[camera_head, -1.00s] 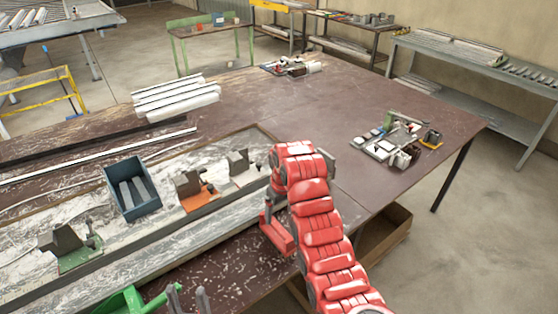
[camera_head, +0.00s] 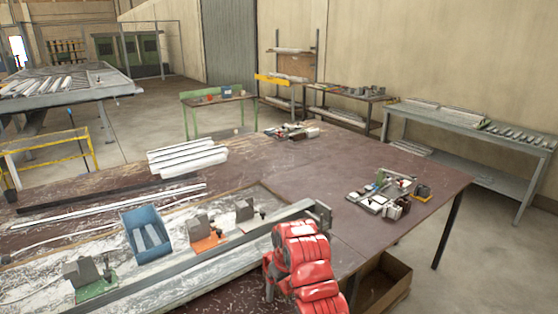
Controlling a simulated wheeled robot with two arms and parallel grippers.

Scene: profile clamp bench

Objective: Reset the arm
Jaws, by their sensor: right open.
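My right arm is red and rises from the bottom edge of the head view, right of centre. My right gripper (camera_head: 269,276) is partly visible at the arm's left side, low over the bench's front edge. It is open, and I see nothing held in it. The arm hides part of its jaws. My left gripper is not in view. The brown workbench (camera_head: 290,172) lies in front of me. Clamps with grey blocks stand along it, on a green base (camera_head: 97,288), an orange base (camera_head: 207,243) and a third (camera_head: 245,210) beyond.
A long grey rail (camera_head: 190,268) runs along the bench's near side. A blue bin (camera_head: 147,232) stands behind it. White profiles (camera_head: 187,158) are stacked at the back left. Small tools (camera_head: 388,193) lie at the right. A cardboard box (camera_head: 385,285) sits below the bench. The bench middle is clear.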

